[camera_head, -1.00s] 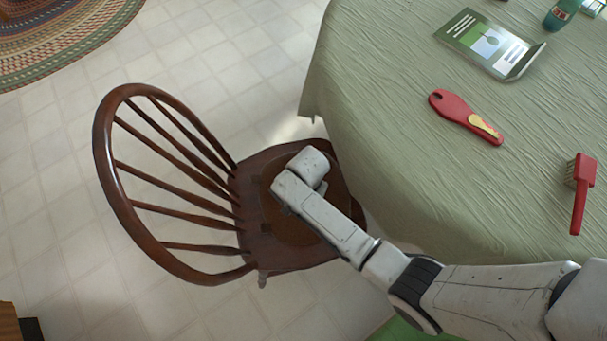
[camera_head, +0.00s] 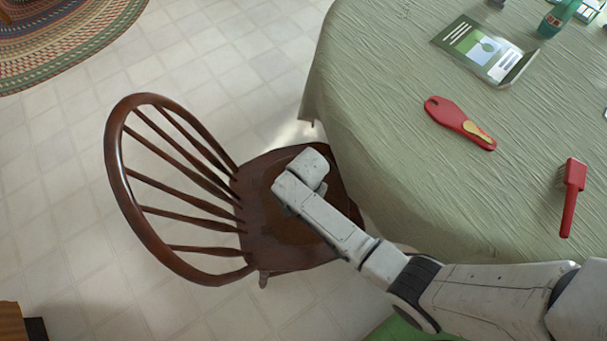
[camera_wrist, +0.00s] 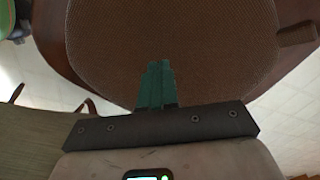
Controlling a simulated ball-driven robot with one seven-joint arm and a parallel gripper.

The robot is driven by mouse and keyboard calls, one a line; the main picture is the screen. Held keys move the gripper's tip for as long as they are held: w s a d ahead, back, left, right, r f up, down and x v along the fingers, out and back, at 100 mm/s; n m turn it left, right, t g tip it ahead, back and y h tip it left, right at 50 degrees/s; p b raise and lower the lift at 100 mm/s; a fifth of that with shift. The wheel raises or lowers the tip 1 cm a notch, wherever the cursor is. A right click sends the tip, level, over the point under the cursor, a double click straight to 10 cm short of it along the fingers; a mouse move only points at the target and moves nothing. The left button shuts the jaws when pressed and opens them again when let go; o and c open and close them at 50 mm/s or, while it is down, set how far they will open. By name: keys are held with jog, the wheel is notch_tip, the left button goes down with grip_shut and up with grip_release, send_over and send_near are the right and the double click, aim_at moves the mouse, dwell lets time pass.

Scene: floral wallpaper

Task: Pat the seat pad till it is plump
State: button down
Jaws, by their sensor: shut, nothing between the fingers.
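The seat pad (camera_wrist: 175,40) is a brown woven pad with a rounded edge, filling the upper middle of the wrist view. In the head view the pad (camera_head: 282,228) lies on the seat of a dark wooden chair (camera_head: 117,165), partly hidden under my arm. My gripper (camera_wrist: 157,72) has green fingers, closed together and empty, pointing at the pad's near part. I cannot tell whether the fingertips touch it. In the head view the fingers are hidden behind my wrist.
A table with a green cloth (camera_head: 400,190) stands right of the chair, close to my arm. On it lie a red-and-yellow utensil (camera_head: 459,122), a red brush (camera_head: 571,200), a booklet (camera_head: 485,50) and a bottle (camera_head: 557,18). Tiled floor (camera_head: 60,220) is clear left of the chair.

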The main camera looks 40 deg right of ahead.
dwell(0.4)
jog(key=shift+f+b, duration=1.4)
jog(key=shift+f, duration=0.2)
notch_tip(320, 180, up, 4)
jog(key=p, duration=0.4)
jog(key=shift+f, duration=0.2)
jog(key=shift+f, duration=0.2)
jog(key=shift+f+b, duration=1.5)
jog(key=shift+f, duration=0.15)
